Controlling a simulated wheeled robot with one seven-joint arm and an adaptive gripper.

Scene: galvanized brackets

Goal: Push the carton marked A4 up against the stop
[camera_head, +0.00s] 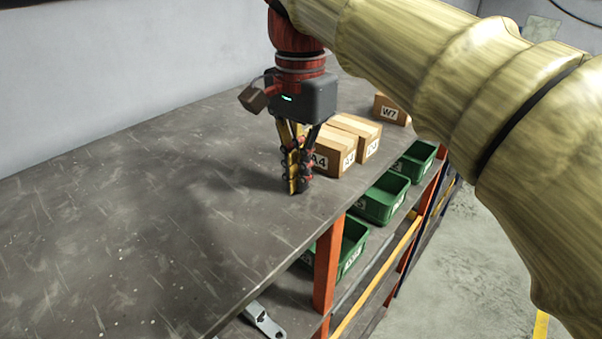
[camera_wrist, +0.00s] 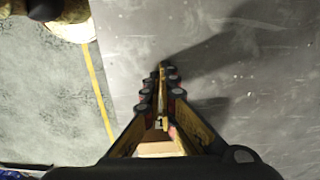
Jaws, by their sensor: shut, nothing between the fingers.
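The carton marked A4 (camera_head: 340,143) is a brown box with white labels, on the grey bench top (camera_head: 150,190) near its right edge. My gripper (camera_head: 298,189) is shut and empty, pointing down just left of and in front of this carton, with its tips low near the bench top. The fingers cover part of the carton's near face; I cannot tell whether they touch it. In the wrist view my gripper (camera_wrist: 163,68) shows closed, and part of a brown carton (camera_wrist: 160,148) appears between the finger bases. I cannot make out the stop.
A second carton (camera_head: 366,128) stands right behind the A4 one, its label unclear. A carton marked W7 (camera_head: 388,107) is farther back. Green bins (camera_head: 378,206) sit on a lower shelf. A metal bracket (camera_head: 264,320) lies below. The bench's left side is clear.

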